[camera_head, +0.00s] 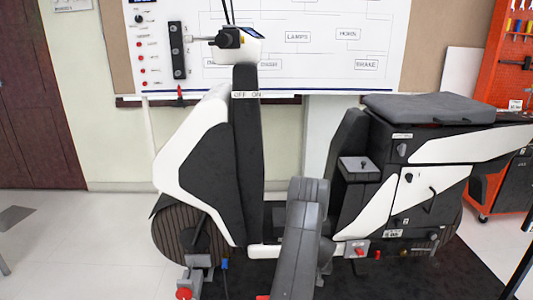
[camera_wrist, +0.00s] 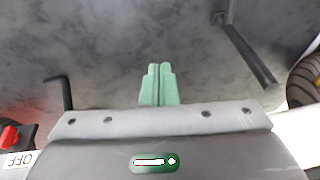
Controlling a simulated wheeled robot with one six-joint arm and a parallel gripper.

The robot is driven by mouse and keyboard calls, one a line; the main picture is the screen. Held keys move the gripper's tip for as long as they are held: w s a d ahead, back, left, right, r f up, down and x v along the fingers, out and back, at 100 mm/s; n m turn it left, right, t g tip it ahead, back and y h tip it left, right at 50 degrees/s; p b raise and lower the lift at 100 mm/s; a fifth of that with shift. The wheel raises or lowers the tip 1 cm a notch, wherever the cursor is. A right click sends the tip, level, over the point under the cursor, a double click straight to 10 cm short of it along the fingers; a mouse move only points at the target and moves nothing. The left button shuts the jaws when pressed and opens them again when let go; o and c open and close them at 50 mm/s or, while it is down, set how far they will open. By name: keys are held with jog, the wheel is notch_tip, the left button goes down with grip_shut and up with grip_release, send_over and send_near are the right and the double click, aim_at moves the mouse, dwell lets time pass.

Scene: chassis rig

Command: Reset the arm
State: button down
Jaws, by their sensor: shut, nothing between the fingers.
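My gripper (camera_wrist: 159,84) shows in the wrist view as two green fingers pressed together, shut and empty. Beneath the fingers in that view is a dark grey surface. In the head view my grey arm (camera_head: 298,240) rises from the bottom edge in front of the chassis rig. The gripper's fingers cannot be made out in the head view.
The white and black chassis rig (camera_head: 195,155) has a grey seat (camera_head: 430,108) and stands on a dark mat (camera_head: 430,280). In the wrist view, a black lever (camera_wrist: 66,92) is left of the fingers and a dark bar (camera_wrist: 248,52) is right. Pale floor (camera_head: 100,240) is clear at left.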

jog(key=shift+a+r+h+b, duration=0.15)
jog(key=shift+r+h+b, duration=1)
jog(key=shift+b, duration=0.5)
jog(key=shift+r, duration=0.2)
